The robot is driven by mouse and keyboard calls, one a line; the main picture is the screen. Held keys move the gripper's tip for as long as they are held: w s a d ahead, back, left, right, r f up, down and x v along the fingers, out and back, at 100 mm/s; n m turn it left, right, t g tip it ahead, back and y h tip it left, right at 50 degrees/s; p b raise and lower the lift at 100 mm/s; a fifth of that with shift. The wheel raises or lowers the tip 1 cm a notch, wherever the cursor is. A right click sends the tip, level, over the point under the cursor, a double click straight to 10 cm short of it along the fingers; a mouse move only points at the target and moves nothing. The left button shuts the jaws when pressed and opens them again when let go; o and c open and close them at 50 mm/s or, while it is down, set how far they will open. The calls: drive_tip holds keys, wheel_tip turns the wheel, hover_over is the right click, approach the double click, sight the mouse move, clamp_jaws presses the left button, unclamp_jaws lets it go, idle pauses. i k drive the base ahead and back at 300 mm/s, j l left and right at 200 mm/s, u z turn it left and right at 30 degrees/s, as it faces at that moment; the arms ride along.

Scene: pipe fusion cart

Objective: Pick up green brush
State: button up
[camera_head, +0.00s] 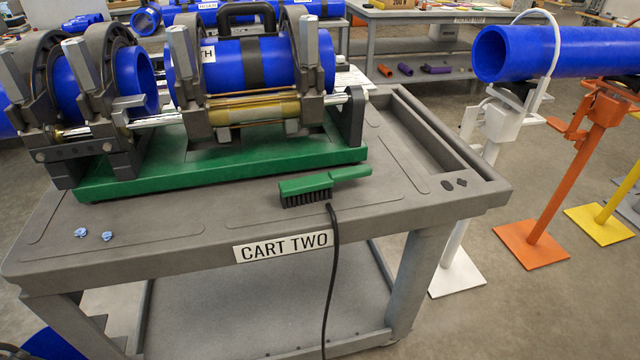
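The green brush (322,185) lies on the top of the grey cart (420,207), near its front edge and just above the "CART TWO" label. Its dark bristles point down at the left end, and its green handle points to the right and slightly back. A black cord runs down over the cart's front edge from right by the brush head; I cannot tell whether it is joined to the brush. My gripper is not in this view.
A pipe fusion machine with blue pipes (270,62) on a green base (230,165) stands close behind the brush. Small blue scraps (93,234) lie at the left. An orange stand (533,242) and a white stand (460,270) are right of the cart.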

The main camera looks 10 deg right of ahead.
sight(294, 192)
drive_tip(key=u, duration=1.4)
drive_tip(key=z, duration=1.8)
drive_tip(key=i+l+z, duration=0.1)
drive_tip(key=l+z, duration=0.2)
drive_tip(key=i+l+z, duration=0.1)
drive_tip(key=l+z, duration=0.2)
drive_tip(key=l, duration=0.1)
